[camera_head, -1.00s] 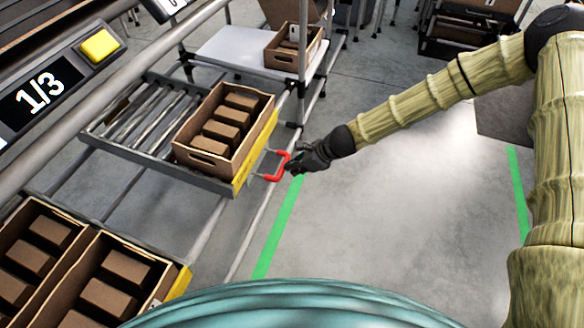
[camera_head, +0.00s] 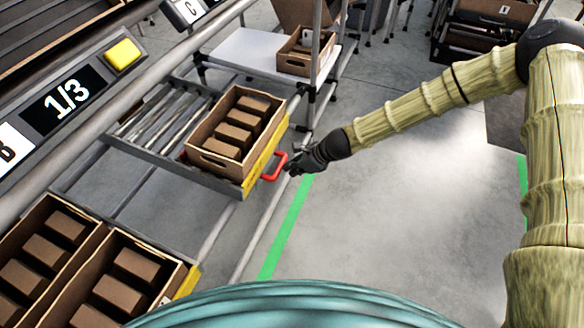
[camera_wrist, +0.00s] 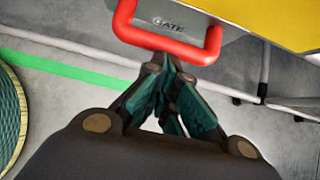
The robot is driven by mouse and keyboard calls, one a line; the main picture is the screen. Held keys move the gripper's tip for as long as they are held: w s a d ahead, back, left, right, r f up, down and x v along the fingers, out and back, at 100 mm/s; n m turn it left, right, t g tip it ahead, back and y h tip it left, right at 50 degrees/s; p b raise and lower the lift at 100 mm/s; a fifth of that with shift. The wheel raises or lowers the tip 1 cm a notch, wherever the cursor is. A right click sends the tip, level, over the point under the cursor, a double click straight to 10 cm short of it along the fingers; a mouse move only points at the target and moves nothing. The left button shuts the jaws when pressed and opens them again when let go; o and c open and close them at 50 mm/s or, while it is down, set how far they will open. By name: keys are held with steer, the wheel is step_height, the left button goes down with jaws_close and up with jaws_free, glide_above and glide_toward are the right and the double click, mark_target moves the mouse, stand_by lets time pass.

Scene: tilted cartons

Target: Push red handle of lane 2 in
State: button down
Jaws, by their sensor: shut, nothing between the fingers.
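The red handle (camera_head: 276,168) is a U-shaped bar on the front of a roller tray (camera_head: 235,188) with a yellow front edge. An open carton (camera_head: 216,161) holding several brown boxes stands on the tray. My gripper (camera_head: 290,169) is shut and empty, with its fingertips at the handle's outer side. In the wrist view, the red handle (camera_wrist: 170,42) lies just ahead of my closed fingertips (camera_wrist: 165,62). They overlap the bar's near edge there; I cannot tell whether they touch it.
More cartons (camera_head: 105,262) stand at lower left. A white shelf with a carton (camera_head: 297,63) is behind. The floor at right is open, with green lines (camera_head: 288,226).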

steer(key=d+f+p+v, duration=0.1)
steer(key=p+v, duration=0.3)
steer(key=v, duration=0.8)
steer(key=shift+s+d, duration=0.35)
steer(key=shift+d, duration=0.1)
steer(key=shift+r, duration=0.1)
steer(key=s+d+f+n+g+h, duration=0.1)
steer(key=s+d+f+n+h, duration=0.1)
steer(key=s+f+n, duration=0.6)
steer(key=s+d+f+n+g+h, duration=0.15)
steer(key=s+f, duration=0.35)
steer(key=s, duration=0.6)
steer(key=s+d+f+n+h, duration=0.1)
steer(key=s+d+n, duration=0.25)
steer(key=s, duration=0.25)
steer(key=s+d+n+h, duration=0.1)
steer(key=s+d+n, duration=0.25)
steer(key=s, duration=0.25)
steer(key=s+d+f+n+h, duration=0.1)
steer(key=s+d+n+h, duration=0.1)
steer(key=s+n, duration=0.35)
step_height(320, 180, up, 23)
steer(key=p, duration=2.3)
steer(key=shift+s+d, duration=0.25)
steer(key=shift+s, duration=0.1)
steer(key=shift+g, duration=0.25)
